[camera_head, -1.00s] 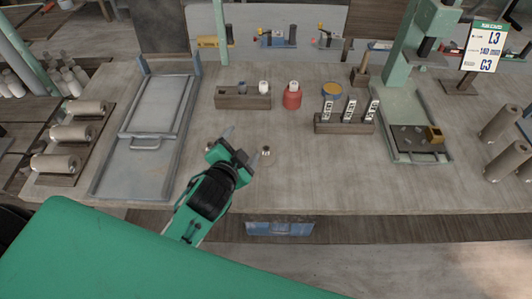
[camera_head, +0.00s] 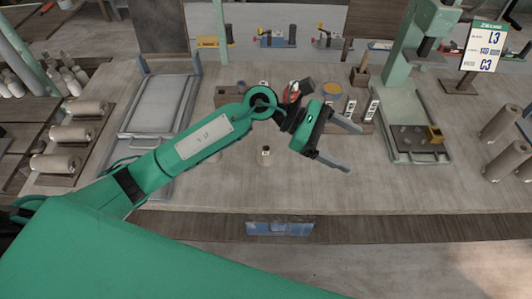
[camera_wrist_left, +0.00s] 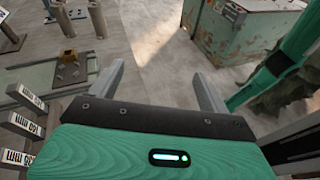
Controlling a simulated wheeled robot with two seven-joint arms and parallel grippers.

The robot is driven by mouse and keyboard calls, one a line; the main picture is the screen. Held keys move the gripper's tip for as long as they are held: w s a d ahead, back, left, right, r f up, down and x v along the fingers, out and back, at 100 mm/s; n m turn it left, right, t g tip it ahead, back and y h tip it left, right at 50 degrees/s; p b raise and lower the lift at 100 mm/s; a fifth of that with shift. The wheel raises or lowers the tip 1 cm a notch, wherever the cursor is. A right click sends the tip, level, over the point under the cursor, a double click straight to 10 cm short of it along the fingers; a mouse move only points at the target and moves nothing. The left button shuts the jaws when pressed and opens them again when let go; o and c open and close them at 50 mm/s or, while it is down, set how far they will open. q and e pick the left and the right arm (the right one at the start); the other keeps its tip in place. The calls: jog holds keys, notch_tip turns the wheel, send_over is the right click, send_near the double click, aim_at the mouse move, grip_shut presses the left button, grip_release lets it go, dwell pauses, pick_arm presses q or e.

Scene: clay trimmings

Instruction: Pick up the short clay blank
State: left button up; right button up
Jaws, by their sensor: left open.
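My left gripper (camera_head: 354,150) is open and empty above the right middle of the bench, its fingers pointing right. In the left wrist view its two fingers (camera_wrist_left: 159,70) stand apart with nothing between them. A small short cylinder (camera_head: 265,153) with a dark top stands on the bench, left of the gripper and below the forearm. Larger clay-coloured cylinders (camera_head: 507,160) stand at the right edge, and similar rolls (camera_head: 72,133) lie on a rack at the left. I cannot tell for certain which piece is the short clay blank. My right gripper is not in view.
Several labelled blocks (camera_head: 371,109) stand in a holder behind the gripper. A grey metal tray (camera_head: 165,105) lies at the left. The front middle of the bench is clear.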

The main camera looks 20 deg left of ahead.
pick_arm(q)
jog(key=w+a+f+m+y, duration=0.3)
jog(key=a+f+y, duration=0.2)
jog(key=m+t+y, duration=0.1)
jog(key=m+y, duration=0.1)
jog(key=y, duration=0.8)
send_over(266, 146)
jog(key=f+p, duration=0.1)
jog(key=f, duration=0.3)
jog(key=f+p, duration=0.2)
jog(key=f, duration=0.3)
jog(key=s+f+p, duration=0.1)
jog(key=f+p, duration=0.1)
jog(key=f, duration=0.2)
jog(key=shift+s+d+f, duration=0.1)
jog(key=shift+d+f, duration=0.1)
jog(key=shift+f, duration=0.45)
jog(key=c, duration=1)
jog(key=shift+c, duration=1.1)
jog(key=shift+r, duration=0.1)
